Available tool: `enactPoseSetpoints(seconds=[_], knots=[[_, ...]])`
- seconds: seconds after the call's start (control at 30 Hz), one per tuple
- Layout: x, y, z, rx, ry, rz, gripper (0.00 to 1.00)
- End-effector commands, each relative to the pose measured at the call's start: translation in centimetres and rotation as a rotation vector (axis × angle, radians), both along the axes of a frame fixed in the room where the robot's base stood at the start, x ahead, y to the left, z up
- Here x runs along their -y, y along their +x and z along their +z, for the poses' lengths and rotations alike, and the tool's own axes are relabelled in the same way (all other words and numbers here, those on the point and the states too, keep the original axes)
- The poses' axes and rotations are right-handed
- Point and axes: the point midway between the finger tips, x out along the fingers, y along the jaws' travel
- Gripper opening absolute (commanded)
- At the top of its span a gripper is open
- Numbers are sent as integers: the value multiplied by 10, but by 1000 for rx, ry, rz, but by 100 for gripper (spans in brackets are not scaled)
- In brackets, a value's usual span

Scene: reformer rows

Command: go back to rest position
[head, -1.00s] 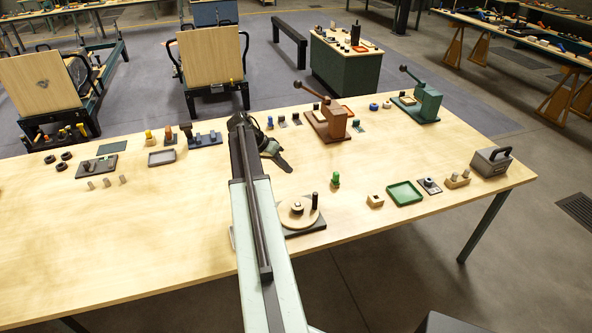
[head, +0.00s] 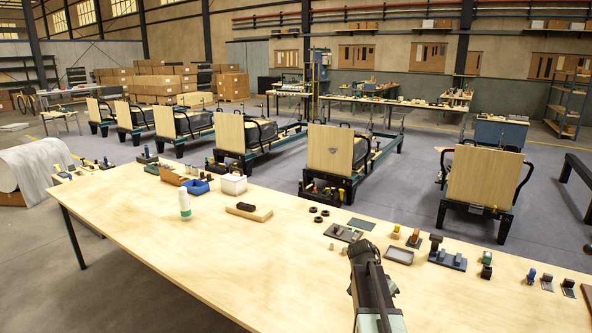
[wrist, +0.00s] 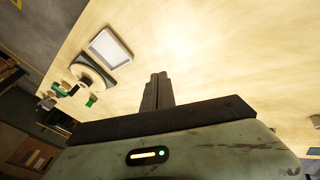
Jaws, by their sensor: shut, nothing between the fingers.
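My gripper shows in the wrist view (wrist: 157,88) with its two fingers together and nothing between them. In the head view my arm rises from the bottom edge, and its dark end (head: 363,250) is over the near part of the wooden workbench (head: 200,240). The fingertips are hard to make out in that view. No object is held.
On the bench stand a white-and-green bottle (head: 184,204), a blue bin (head: 195,187), a white bin (head: 233,184) and a wooden block (head: 249,211). Reformers (head: 335,150) stand behind. The bench's left front is clear.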

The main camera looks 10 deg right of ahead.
Motion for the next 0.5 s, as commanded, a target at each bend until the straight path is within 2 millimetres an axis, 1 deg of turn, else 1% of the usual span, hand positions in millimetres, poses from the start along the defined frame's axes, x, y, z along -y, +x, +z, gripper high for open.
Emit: enactPoseSetpoints(seconds=[0.03, 0.07, 0.1, 0.17, 0.2, 0.27, 0.3, 0.33, 0.4, 0.47, 0.5], knots=[[-47, 2, -4, -1, 40, 93, 0], [-73, 5, -6, -3, 67, 152, 0], [-108, 6, -10, -6, 107, 236, 0], [-159, 3, -14, -14, 170, 368, 0], [-191, -2, -17, -21, 215, 458, 0], [-234, -13, -21, -31, 284, 595, 0], [-258, -23, -24, -36, 332, 684, 0], [-273, -30, -25, -38, 368, 751, 0], [-293, -48, -27, -35, 457, 904, 0], [-303, -50, -28, -34, 498, 1003, 0], [-306, -47, -27, -36, 512, 1050, 0]])
